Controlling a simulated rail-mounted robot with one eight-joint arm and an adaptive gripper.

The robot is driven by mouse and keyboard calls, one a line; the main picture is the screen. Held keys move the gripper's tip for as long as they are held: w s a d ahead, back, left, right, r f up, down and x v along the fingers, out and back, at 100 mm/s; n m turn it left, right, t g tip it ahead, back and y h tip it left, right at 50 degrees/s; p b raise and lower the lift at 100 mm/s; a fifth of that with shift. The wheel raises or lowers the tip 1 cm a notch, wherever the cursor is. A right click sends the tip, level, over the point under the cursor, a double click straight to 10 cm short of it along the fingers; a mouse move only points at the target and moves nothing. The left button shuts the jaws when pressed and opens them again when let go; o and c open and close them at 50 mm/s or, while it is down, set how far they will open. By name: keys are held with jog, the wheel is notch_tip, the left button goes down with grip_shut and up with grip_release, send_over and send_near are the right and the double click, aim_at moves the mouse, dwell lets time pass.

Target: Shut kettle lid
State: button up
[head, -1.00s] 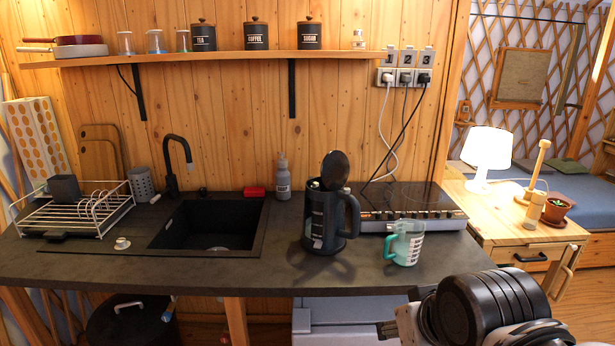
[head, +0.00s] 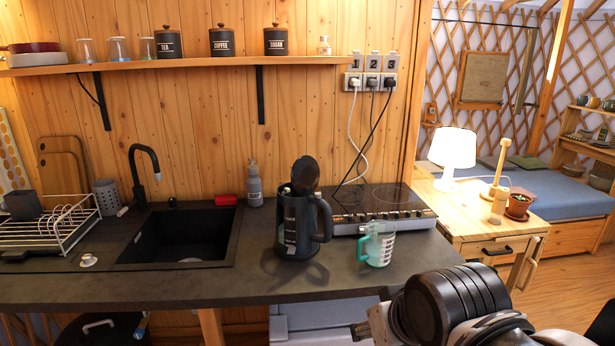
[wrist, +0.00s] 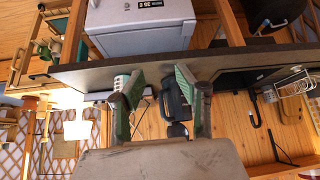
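The dark kettle (head: 296,228) stands upright on the counter, with its handle to the right. Its round black lid (head: 305,171) is raised, standing open above the rim. In the wrist view, which is upside down, the kettle (wrist: 174,104) shows between the fingers, nearer the right one, with the lid (wrist: 178,130) below it. My gripper (wrist: 160,82) is open and empty, its green-padded fingers spread. It appears apart from the kettle. In the head view my arm is at the lower right, in front of the counter, and the fingers are mostly hidden.
A teal measuring cup (head: 378,246) stands right of the kettle, before the hob (head: 384,209). A soap bottle (head: 254,184) and the sink (head: 180,238) are to the left. A shelf (head: 200,63) hangs above. The counter's front edge lies between my arm and the kettle.

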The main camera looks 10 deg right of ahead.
dwell(0.3)
jog(key=shift+r, duration=0.1)
jog(key=c, duration=0.3)
jog(key=shift+n+g+y, duration=0.3)
jog(key=shift+n, duration=0.3)
jog(key=w+r+p, duration=0.1)
jog(key=w+r, duration=0.2)
jog(key=w+r+p, duration=0.1)
jog(key=w+r, duration=0.1)
jog(key=r, duration=0.1)
jog(key=w+r+p, duration=0.1)
jog(key=w+r, duration=0.2)
jog(key=shift+w+a, duration=0.25)
jog(key=shift+w, duration=0.05)
grip_shut()
jog(key=w+r+n+p, duration=0.25)
jog(key=w+r, duration=0.55)
jog(key=w, duration=0.5)
jog(key=w+d+r+n+g+y+p, duration=0.1)
jog(key=w+p, duration=0.6)
jog(key=w, duration=1.8)
jog(key=shift+w+d+r+n+g+y, duration=0.2)
jog(key=shift+w+r+n+g+y, duration=0.15)
jog(key=shift+n+y, duration=0.6)
